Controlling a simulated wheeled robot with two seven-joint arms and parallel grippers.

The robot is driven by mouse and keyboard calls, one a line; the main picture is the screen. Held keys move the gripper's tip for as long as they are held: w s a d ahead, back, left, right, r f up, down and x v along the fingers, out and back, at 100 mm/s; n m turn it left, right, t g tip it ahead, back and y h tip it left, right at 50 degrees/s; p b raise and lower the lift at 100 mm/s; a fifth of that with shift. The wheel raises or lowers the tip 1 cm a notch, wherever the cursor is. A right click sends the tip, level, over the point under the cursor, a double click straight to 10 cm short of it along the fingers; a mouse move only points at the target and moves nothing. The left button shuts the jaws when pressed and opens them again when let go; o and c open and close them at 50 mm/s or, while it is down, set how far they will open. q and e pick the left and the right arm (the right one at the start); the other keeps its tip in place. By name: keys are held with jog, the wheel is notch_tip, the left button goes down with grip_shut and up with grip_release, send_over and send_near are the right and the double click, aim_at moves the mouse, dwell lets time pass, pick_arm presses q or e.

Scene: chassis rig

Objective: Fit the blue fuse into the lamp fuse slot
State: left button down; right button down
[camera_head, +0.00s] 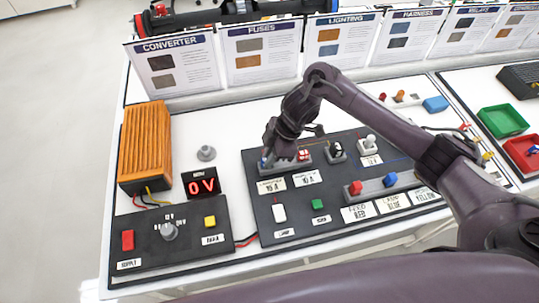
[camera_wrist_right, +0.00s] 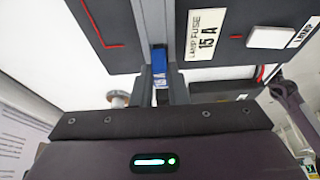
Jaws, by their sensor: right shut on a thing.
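My right gripper (camera_head: 266,160) comes down over the left end of the grey fuse holder (camera_head: 290,167) on the dark panel. In the right wrist view it is shut on the blue fuse (camera_wrist_right: 159,58), which shows between the two fingers (camera_wrist_right: 160,80). The lamp fuse slot is at this end of the holder, beside the label "LAMP FUSE 15 A" (camera_wrist_right: 205,33). The fuse lines up with the grey holder strip (camera_wrist_right: 153,20), but the fingers hide whether it is in the slot. My left gripper is not in view.
A red fuse (camera_head: 304,155) sits in the holder just right of my gripper. A black switch block (camera_head: 335,151) and a grey lever (camera_head: 370,143) stand farther right. An orange converter (camera_head: 145,148) and a voltage display (camera_head: 202,185) stand left. White table shows around the round grey knob (camera_head: 206,153).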

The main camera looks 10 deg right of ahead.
jog(key=c, duration=1.4)
grip_release()
jog(key=shift+c, duration=0.2)
jog(key=shift+r, duration=0.1)
jog(key=p+v, duration=0.1)
jog(key=v, duration=1.1)
